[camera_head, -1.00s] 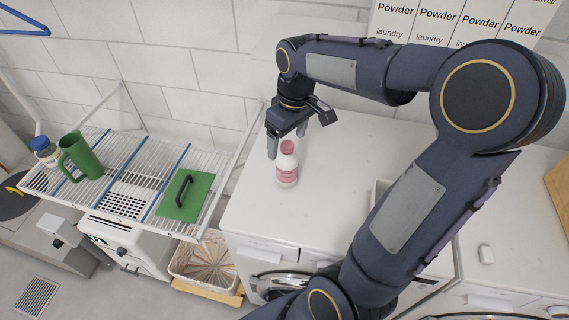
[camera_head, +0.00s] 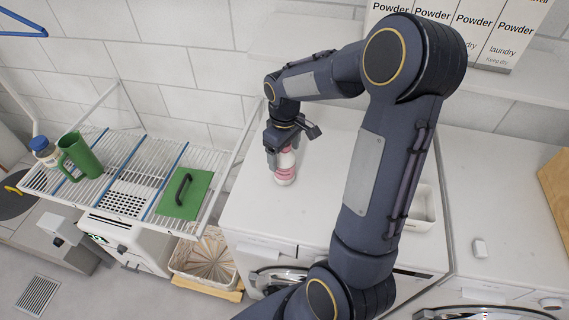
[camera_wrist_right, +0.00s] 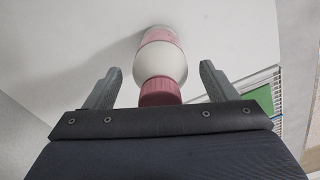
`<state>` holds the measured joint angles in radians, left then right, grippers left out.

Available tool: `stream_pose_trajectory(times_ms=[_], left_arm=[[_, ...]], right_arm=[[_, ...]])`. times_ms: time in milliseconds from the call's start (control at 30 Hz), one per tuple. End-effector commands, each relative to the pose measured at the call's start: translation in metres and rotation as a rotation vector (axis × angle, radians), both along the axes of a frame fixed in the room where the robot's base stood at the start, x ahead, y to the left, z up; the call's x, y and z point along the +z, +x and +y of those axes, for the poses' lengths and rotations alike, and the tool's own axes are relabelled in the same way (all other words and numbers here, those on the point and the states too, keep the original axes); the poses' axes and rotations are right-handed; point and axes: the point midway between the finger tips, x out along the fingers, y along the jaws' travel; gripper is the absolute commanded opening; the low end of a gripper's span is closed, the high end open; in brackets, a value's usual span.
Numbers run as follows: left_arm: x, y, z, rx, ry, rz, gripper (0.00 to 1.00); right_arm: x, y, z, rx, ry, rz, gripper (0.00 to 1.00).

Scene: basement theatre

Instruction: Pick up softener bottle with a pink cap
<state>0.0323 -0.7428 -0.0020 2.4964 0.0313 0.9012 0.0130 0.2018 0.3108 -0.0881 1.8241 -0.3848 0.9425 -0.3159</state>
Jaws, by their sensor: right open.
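The softener bottle (camera_head: 285,172) is white with a pink label and stands upright on the white washer top (camera_head: 255,205). Its pink cap is mostly hidden by my gripper in the head view. In the right wrist view the bottle (camera_wrist_right: 160,62) shows with its pink cap towards me, between the two grey fingers. My right gripper (camera_wrist_right: 158,88) is open, with a gap on each side of the bottle. In the head view the right gripper (camera_head: 277,155) is directly at the bottle's upper part. My left gripper is not in view.
A wicker basket (camera_head: 205,262) is below. Powder boxes (camera_head: 460,30) stand at the back. A white tray (camera_head: 422,208) is right of my arm.

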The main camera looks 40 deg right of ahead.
Motion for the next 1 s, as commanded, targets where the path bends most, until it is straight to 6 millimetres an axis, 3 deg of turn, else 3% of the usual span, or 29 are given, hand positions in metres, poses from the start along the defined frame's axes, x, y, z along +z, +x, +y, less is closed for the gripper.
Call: stream_pose_trajectory(times_ms=[133, 600, 1000], left_arm=[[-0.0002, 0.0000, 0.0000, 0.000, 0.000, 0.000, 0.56], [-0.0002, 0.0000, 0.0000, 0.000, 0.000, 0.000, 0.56], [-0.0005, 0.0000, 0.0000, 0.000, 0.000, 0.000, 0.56]], right_arm=[[0.0002, -0.0001, 0.0000, 0.000, 0.000, 0.000, 0.76], [0.0006, -0.0001, 0.0000, 0.000, 0.000, 0.000, 0.15], [0.0084, 0.0006, -0.0003, 0.000, -0.001, -0.003, 0.14]])
